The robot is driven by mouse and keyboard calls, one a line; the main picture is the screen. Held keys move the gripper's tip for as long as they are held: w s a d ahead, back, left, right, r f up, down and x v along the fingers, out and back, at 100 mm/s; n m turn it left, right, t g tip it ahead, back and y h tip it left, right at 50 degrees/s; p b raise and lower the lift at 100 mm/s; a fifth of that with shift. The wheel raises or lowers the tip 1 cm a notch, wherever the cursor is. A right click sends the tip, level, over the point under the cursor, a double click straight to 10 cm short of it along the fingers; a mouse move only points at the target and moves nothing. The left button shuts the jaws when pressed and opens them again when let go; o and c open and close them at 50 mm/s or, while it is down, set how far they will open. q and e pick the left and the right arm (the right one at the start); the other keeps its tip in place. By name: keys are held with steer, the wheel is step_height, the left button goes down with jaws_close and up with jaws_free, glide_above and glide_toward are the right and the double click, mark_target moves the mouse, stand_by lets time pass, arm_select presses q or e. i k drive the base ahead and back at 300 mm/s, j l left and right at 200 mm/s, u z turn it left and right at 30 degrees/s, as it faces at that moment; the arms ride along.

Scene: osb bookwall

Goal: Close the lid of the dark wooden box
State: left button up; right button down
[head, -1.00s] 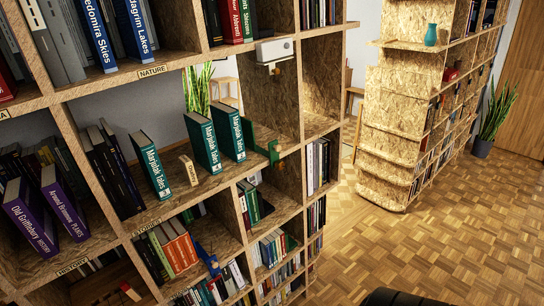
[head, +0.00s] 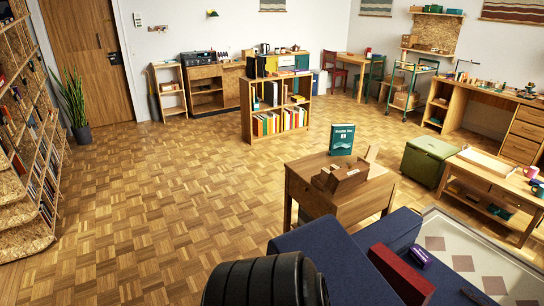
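A brown wooden box (head: 348,182) stands on top of a small wooden side table (head: 305,193), ahead and a little right of centre. A panel that looks like its lid (head: 372,153) sticks up at the box's right side, so the box appears open. The inside is too small to make out. A dark green book (head: 342,139) stands upright just behind the box. Neither of my grippers is in view.
A blue sofa (head: 315,260) with a dark red object (head: 400,272) on it lies in front of the side table. A green chest (head: 428,160) stands to the right. A low bookcase (head: 275,105) is behind. The parquet floor (head: 170,200) is clear on the left.

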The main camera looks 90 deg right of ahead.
mark_target(339, 180)
steer(key=z, duration=3.35)
steer(key=i+j+z, duration=0.1)
steer(key=z, duration=1.2)
steer(key=j+z, duration=0.3)
steer(key=k+j+z, duration=0.25)
steer(key=j, duration=0.25)
steer(key=j+z, duration=0.3)
steer(key=k+j+z, duration=0.25)
steer(key=j, duration=0.15)
